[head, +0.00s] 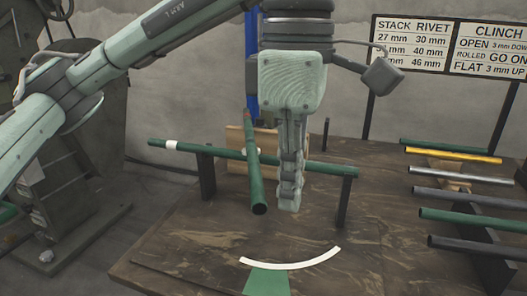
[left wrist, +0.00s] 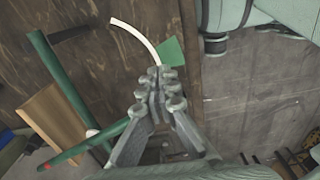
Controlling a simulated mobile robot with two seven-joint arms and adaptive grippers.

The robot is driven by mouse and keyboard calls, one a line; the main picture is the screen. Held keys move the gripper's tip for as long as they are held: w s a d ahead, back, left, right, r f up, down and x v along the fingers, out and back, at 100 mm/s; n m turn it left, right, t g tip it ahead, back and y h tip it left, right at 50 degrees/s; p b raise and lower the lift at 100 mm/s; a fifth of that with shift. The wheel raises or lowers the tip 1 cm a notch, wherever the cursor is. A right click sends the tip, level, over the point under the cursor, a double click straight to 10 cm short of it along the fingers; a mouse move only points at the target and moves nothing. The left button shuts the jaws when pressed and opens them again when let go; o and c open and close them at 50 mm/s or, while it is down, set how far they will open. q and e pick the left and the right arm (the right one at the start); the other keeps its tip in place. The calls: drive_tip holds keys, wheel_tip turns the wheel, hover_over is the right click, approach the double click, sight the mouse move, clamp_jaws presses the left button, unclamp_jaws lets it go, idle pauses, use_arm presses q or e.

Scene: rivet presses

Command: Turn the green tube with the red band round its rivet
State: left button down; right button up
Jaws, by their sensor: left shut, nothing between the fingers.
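The green tube with the red band (head: 256,180) crosses over a second green tube (head: 315,168). Its near end points toward me and its far end is toward the wooden block. The red band (left wrist: 46,167) shows near its far end in the left wrist view. A white piece (left wrist: 92,133) shows at the crossing; the rivet itself is not clear. My left gripper (head: 290,205) points down, shut and empty, just right of the tube's near end and apart from it. In the left wrist view, the fingertips (left wrist: 163,85) are together. My right gripper is out of view.
The second tube, with a white band, rests on dark posts (head: 343,203). A wooden block (head: 237,160) stands behind the crossing. A white arc (head: 300,265) and green patch (head: 266,282) lie on the bench nearer me. Several tubes (head: 465,218) lie on a rack at right.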

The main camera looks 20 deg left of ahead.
use_arm(q)
drive_tip(key=shift+r, duration=0.15)
wheel_tip(320, 180, up, 7)
drive_tip(key=p, duration=0.5)
idle(0.8)
